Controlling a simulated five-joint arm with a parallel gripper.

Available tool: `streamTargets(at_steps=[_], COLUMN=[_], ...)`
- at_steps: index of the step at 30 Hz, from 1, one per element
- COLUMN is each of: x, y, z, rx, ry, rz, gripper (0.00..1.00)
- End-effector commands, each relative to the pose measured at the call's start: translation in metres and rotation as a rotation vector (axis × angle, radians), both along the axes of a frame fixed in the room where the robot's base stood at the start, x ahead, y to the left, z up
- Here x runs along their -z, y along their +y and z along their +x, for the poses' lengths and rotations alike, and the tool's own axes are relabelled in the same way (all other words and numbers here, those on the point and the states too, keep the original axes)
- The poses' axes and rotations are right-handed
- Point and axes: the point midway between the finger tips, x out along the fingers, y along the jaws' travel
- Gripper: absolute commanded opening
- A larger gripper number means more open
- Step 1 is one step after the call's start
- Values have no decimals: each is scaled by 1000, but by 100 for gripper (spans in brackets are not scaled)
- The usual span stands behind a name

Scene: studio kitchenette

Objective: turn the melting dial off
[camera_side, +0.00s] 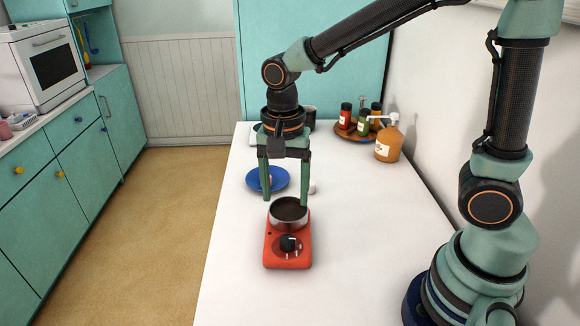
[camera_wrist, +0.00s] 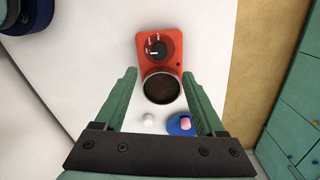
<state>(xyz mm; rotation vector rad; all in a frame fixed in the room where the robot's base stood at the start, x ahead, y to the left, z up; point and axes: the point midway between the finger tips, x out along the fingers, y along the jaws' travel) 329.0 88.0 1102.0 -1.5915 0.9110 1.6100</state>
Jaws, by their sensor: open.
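A red melting unit (camera_side: 274,252) stands on the white counter and also shows in the wrist view (camera_wrist: 175,36). Its black dial (camera_side: 288,243) sits on the front face with a pale pointer line; the dial shows in the wrist view (camera_wrist: 156,50) with small marks beside it. A round metal pot (camera_side: 289,214) with dark contents sits on the unit behind the dial. My gripper (camera_side: 285,202) is open and empty, pointing down above the counter near the pot's far side. In the wrist view its fingers (camera_wrist: 160,75) appear either side of the pot. I cannot read the dial's setting.
A blue dish (camera_side: 253,184) with a pink item lies behind the unit, beside a small white object (camera_side: 312,188). A wooden tray (camera_side: 343,134) with several bottles and an amber pump bottle (camera_side: 389,142) stand at the back right. The counter in front is clear.

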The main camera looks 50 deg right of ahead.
Motion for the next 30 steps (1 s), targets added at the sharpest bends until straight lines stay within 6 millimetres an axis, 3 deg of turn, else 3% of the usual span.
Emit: streamTargets(at_steps=[12,30], x=[-40,-78], y=[-30,-70], z=[-9,-30], rx=[-308,-768], ry=[-157,-376], rz=[9,-115], gripper=[72,72])
